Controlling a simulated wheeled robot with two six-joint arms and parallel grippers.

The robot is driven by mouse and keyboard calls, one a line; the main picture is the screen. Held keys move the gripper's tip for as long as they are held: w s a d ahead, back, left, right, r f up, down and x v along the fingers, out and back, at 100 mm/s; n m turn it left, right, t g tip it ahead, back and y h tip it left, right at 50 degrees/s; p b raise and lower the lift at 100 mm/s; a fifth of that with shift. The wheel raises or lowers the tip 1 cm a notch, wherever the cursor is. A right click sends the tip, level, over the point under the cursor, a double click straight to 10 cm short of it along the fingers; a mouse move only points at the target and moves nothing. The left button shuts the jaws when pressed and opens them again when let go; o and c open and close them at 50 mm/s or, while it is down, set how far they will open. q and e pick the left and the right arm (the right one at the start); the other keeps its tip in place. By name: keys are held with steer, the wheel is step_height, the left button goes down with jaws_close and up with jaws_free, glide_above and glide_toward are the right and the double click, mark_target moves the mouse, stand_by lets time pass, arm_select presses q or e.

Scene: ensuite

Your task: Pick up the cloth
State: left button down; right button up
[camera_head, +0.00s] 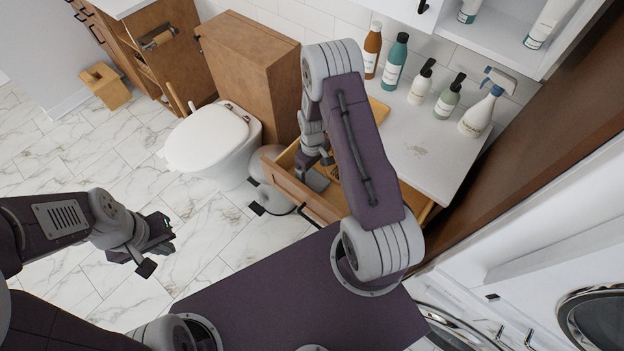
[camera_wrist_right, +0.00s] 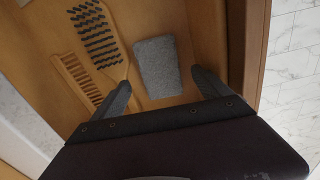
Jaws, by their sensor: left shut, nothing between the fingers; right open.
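The cloth (camera_wrist_right: 157,68) is a small grey folded piece lying flat on the floor of an open wooden drawer (camera_wrist_right: 165,20). My right gripper (camera_wrist_right: 165,90) is open above the drawer, its fingers spread to either side of the cloth's near end, with nothing between them that is held. I cannot tell the exact height gap. In the head view my right arm reaches down into the drawer (camera_head: 290,192) and partly hides its contents. My left gripper (camera_head: 156,258) is shut and empty, over the marble floor to the left, away from the drawer.
A bristle brush (camera_wrist_right: 97,32) and a wooden comb (camera_wrist_right: 78,74) lie left of the cloth. The drawer wall is close on the right. Bottles (camera_head: 395,62) and a spray bottle (camera_head: 480,110) stand on the counter (camera_head: 425,150) above. A toilet (camera_head: 215,140) stands left of the drawer.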

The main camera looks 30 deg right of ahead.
mark_target(312, 178)
step_height(312, 178, down, 4)
steer(key=shift+r, duration=0.1)
steer(key=c, duration=1.5)
steer(key=shift+o, duration=0.2)
steer(key=shift+r, duration=0.55)
step_height(312, 178, up, 3)
steer(key=shift+w+r, duration=0.1)
steer(key=s+d+r+b, duration=0.1)
steer(key=s+d+r, duration=0.5)
steer(key=s, duration=0.3)
steer(key=shift+d+r, duration=0.35)
steer(key=shift+d, duration=0.55)
